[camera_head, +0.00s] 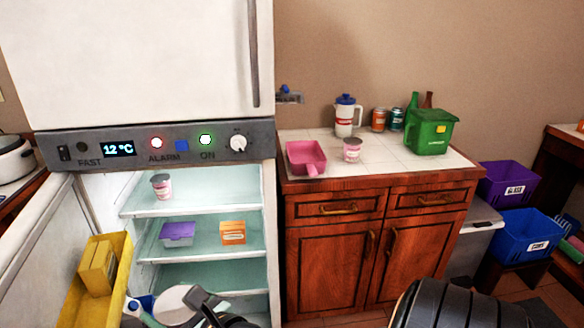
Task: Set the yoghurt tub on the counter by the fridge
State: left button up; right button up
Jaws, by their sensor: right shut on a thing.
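One yoghurt tub (352,150), pale with pink markings and a grey lid, stands upright on the white-tiled counter (375,165) right of the fridge. Another similar tub (161,187) stands on the top shelf inside the open fridge (268,120). My right gripper (203,301) is low in the picture, in front of the fridge's lower part. It is shut on a pale, round-topped thing (173,297), cut off by the bottom edge; I cannot tell what it is. My left gripper is not in view.
A pink scoop-like tray (305,156), white jug (345,117), cans (378,119) and green bin (430,131) stand on the counter. Its front middle and right are clear. The fridge holds a purple-lidded box (178,234) and orange box (232,232). A yellow door bin (82,292) is left.

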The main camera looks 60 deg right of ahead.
aim_at(389, 159)
jog(key=z, duration=1.05)
jog(key=i+l+z, duration=0.15)
jog(key=i+l, duration=0.45)
